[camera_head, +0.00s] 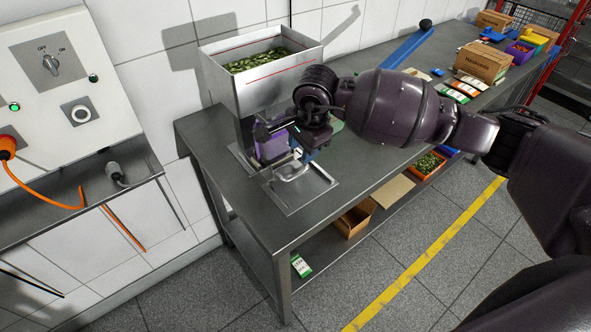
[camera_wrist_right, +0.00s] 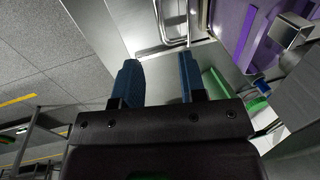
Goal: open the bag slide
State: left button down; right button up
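A metal hopper (camera_head: 262,82) filled with green pieces stands on the steel table. Below it is a purple block-like part (camera_head: 272,148), which shows in the right wrist view (camera_wrist_right: 232,22) at the upper right. In front of it lies a flat metal plate (camera_head: 312,190) with a raised metal loop, like a handle; the loop (camera_wrist_right: 174,42) is at the top of the wrist view. I cannot tell which part is the bag slide. My right gripper (camera_head: 299,153) is beside the purple part, above the plate. Its blue fingers (camera_wrist_right: 157,82) are apart with nothing between them. My left gripper is not in view.
The steel table (camera_head: 245,205) runs to the upper right, with a cardboard box (camera_head: 483,62) and a blue strip (camera_head: 408,46) farther back. A control panel (camera_head: 62,88) with a knob is at the left. Boxes stand on the shelf below.

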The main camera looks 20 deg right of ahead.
aim_at(297, 174)
jog(key=f, duration=0.3)
jog(key=w+f, duration=0.1)
jog(key=f, duration=0.5)
jog(key=shift+w+a+f, duration=0.15)
jog(key=shift+w+a, duration=0.2)
grip_shut()
